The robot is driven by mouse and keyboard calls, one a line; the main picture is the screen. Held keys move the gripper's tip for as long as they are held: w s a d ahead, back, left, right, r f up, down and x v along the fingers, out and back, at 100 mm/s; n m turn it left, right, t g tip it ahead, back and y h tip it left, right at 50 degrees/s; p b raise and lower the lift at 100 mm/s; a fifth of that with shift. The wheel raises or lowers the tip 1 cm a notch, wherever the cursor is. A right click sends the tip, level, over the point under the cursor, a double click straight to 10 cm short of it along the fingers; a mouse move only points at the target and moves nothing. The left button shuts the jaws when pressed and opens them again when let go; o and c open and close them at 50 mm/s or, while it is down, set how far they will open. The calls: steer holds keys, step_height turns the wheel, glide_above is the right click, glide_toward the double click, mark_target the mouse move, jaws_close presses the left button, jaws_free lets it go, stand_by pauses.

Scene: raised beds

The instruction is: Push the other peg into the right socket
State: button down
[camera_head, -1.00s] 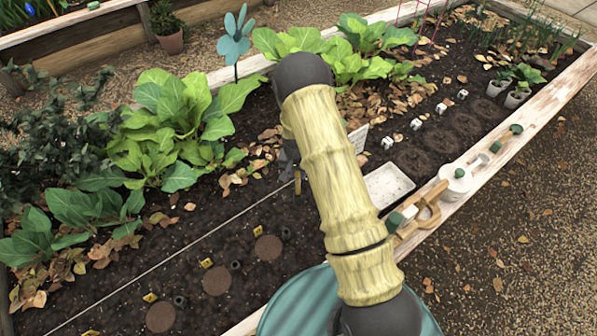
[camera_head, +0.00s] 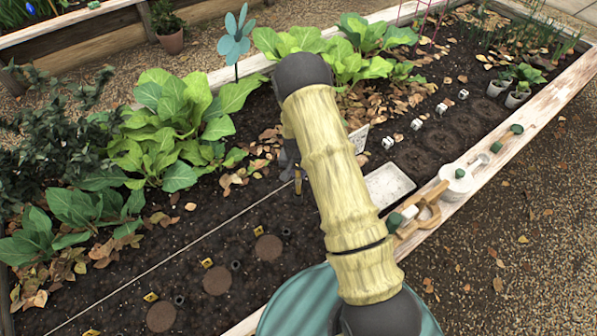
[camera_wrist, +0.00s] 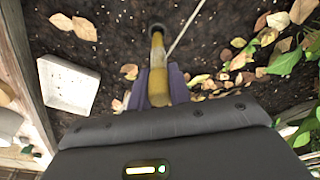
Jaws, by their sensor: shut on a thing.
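A yellow peg (camera_wrist: 157,70) stands between the fingers of my gripper (camera_wrist: 159,86) in the wrist view, and the gripper is shut on it. The peg's far end points at the dark soil, with a small dark round piece (camera_wrist: 157,28) at that end. I cannot tell whether this piece is the right socket or how deep the peg sits. In the head view my gripper (camera_head: 290,168) is mostly hidden behind my arm, and the peg (camera_head: 298,184) shows as a short yellow-brown stick. A white string (camera_head: 170,255) runs along the soil up to near the gripper.
A pale square tray (camera_head: 390,184) lies right of my arm, by the bed's wooden edge (camera_head: 545,105). A white pot (camera_head: 455,183) and wooden-handled tools stand on that edge. Brown discs (camera_head: 217,280), dark rings (camera_head: 236,265) and yellow markers (camera_head: 207,263) dot the near soil. Leafy plants (camera_head: 170,125) grow at left.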

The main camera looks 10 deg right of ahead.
mark_target(299, 178)
steer(key=shift+a+f, duration=0.1)
steer(key=shift+f, duration=0.05)
steer(key=shift+f+b, duration=0.85)
steer(key=shift+f, duration=0.65)
stand_by(0.4)
steer(key=shift+f, duration=0.4)
stand_by(0.4)
steer(key=c, duration=1.2)
jaws_free()
step_height(299, 178, up, 17)
steer(key=s+p, duration=0.2)
steer(key=p, duration=0.1)
steer(key=shift+s+a+p, duration=0.2)
steer(key=shift+a+p, duration=0.1)
steer(key=shift+a, duration=0.15)
